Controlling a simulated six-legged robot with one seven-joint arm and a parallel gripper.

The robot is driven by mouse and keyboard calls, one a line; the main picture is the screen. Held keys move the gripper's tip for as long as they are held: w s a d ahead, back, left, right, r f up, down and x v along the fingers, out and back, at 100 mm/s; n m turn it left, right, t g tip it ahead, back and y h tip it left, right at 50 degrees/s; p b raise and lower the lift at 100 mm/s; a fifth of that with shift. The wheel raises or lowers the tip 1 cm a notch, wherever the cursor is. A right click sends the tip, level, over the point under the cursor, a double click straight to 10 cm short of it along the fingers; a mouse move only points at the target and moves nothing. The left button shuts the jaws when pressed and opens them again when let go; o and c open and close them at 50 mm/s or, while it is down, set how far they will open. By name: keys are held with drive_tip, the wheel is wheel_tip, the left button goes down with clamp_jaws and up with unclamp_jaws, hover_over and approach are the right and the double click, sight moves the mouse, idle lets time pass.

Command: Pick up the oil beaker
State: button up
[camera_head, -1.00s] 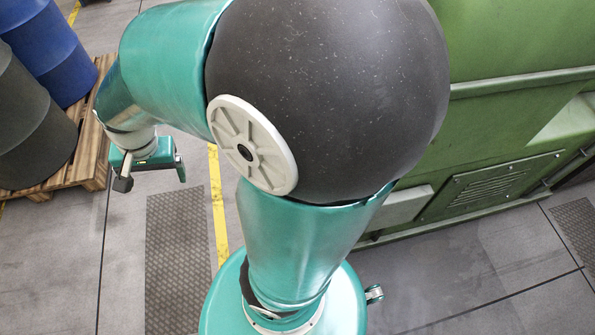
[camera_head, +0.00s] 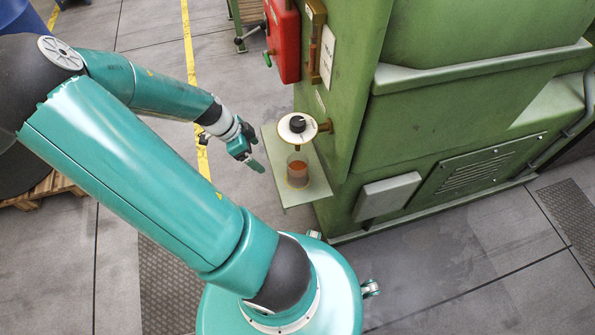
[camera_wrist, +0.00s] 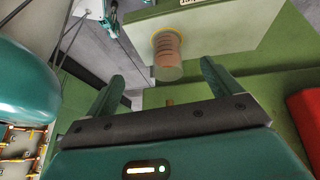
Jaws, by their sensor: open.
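The oil beaker (camera_head: 298,172) is a clear cylinder with reddish-brown oil in its lower part. It stands upright on a small pale green shelf (camera_head: 316,190) on the side of the green machine, below a round fitting with a black knob. In the wrist view the beaker (camera_wrist: 167,57) appears upside down, beyond the fingers and near the middle between them. My gripper (camera_head: 255,160) is left of the beaker and apart from it. Its two fingers are open and empty in the wrist view (camera_wrist: 165,90).
The round valve-like fitting (camera_head: 297,126) sits right above the beaker. The green extruder body (camera_head: 440,110) stands close behind and to the right. A red box (camera_head: 282,40) hangs on the machine further up. The floor left of the shelf is clear.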

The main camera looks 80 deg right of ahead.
drive_tip(key=s+d+m+g, duration=0.1)
drive_tip(key=s+d+m, duration=0.1)
drive_tip(key=s+d, duration=0.1)
approach(295, 166)
drive_tip(key=s+f, duration=0.1)
drive_tip(key=s, duration=0.1)
drive_tip(key=s+a+f, duration=0.1)
drive_tip(key=s, duration=0.1)
drive_tip(key=s+f, duration=0.1)
drive_tip(key=s, duration=0.1)
drive_tip(key=shift+a+f, duration=0.3)
drive_tip(key=shift+f, duration=0.05)
drive_tip(key=c, duration=1.3)
drive_tip(key=shift+r, duration=0.15)
